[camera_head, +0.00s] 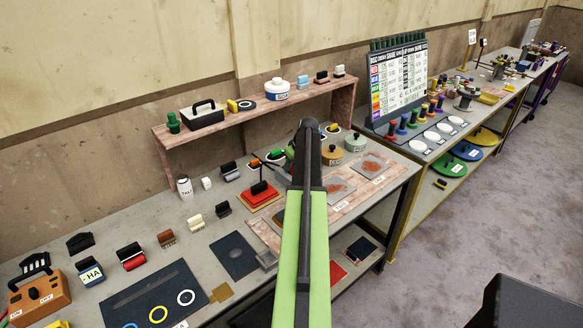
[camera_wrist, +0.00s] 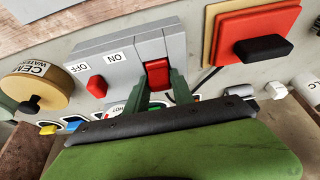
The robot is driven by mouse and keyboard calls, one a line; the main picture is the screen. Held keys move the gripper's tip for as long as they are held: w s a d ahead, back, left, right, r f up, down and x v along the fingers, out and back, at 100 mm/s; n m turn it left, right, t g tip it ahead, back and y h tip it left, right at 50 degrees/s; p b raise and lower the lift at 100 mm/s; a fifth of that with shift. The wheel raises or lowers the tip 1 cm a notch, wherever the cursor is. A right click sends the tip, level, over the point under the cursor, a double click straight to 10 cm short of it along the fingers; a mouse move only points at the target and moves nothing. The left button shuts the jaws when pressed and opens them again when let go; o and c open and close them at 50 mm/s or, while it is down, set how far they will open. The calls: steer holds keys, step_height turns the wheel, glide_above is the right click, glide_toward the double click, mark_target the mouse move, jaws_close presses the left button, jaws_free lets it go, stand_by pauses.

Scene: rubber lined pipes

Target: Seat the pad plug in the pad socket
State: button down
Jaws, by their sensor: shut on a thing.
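The pad plug appears to be the red block (camera_wrist: 156,72) between my fingertips in the wrist view. My gripper (camera_wrist: 163,97) is shut on it with two dark green fingers. The plug is against the face of a grey box (camera_wrist: 125,62), beside the ON label (camera_wrist: 121,57). I cannot tell how deep it sits, and the socket opening is hidden. A thin black cord (camera_wrist: 212,77) runs from near the fingers to the red pad (camera_wrist: 226,25) with a black handle.
A second red piece (camera_wrist: 97,87) is by the OFF label. A round tan container (camera_wrist: 35,83) stands at the box's left in the wrist view. The head view shows a raised shelf (camera_head: 222,114), a white bottle (camera_head: 184,186) and several handled blocks on the bench.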

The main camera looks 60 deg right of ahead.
steer(key=shift+s+a+f, duration=0.25)
steer(key=shift+f, duration=0.05)
steer(key=c, duration=1.1)
jaws_free()
steer(key=shift+w+d+r+p, duration=0.1)
steer(key=shift+d+r+p, duration=0.05)
steer(key=shift+r+p, duration=0.65)
steer(key=p+v, duration=1)
steer(key=v, duration=0.1)
steer(key=shift+r, duration=0.1)
